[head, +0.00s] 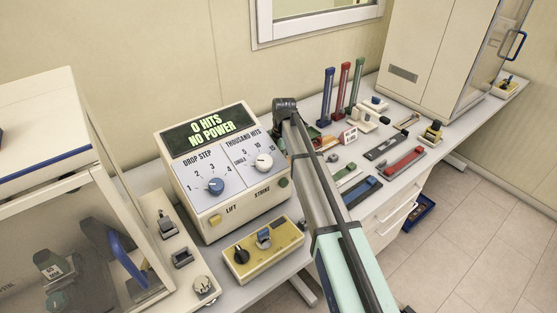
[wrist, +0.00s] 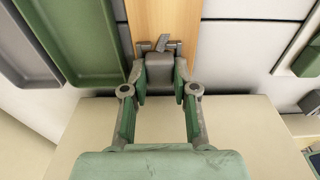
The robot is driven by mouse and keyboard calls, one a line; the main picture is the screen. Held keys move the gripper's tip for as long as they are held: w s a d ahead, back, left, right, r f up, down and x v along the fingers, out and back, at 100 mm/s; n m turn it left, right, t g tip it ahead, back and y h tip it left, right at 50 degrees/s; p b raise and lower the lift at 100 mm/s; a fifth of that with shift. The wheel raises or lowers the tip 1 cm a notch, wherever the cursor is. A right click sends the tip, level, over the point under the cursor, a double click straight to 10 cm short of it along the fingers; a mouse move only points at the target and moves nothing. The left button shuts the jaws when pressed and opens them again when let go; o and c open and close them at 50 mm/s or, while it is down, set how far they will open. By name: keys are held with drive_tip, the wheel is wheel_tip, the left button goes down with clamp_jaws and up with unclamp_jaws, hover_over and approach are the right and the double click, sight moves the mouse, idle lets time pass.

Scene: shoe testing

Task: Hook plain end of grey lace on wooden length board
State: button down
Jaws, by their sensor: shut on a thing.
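In the wrist view my gripper (wrist: 159,48) is over a pale wooden strip (wrist: 150,14), which looks like the length board. Its fingertips are closed in on a small grey piece (wrist: 162,41), which looks like part of the grey lace. No hook can be made out. In the head view my arm crosses the bench and my gripper cannot be made out.
A green tray (wrist: 85,40) and a grey tray (wrist: 22,45) lie left of the wood. In the head view, blue (head: 328,95), red (head: 343,88) and green posts (head: 356,82) stand at the back. A control box (head: 210,215) stands left of my arm.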

drive_tip(key=shift+s+d+f, duration=0.1)
drive_tip(key=shift+s+f, duration=0.25)
drive_tip(key=shift+f, duration=0.25)
drive_tip(key=c, duration=0.8)
unclamp_jaws()
drive_tip(key=shift+w+f, duration=0.15)
drive_tip(key=shift+w+r, duration=0.2)
drive_tip(key=shift+r, duration=0.1)
drive_tip(key=shift+w+r, duration=0.1)
drive_tip(key=shift+r, duration=0.35)
drive_tip(key=shift+d+r, duration=0.2)
drive_tip(key=shift+r, duration=3.35)
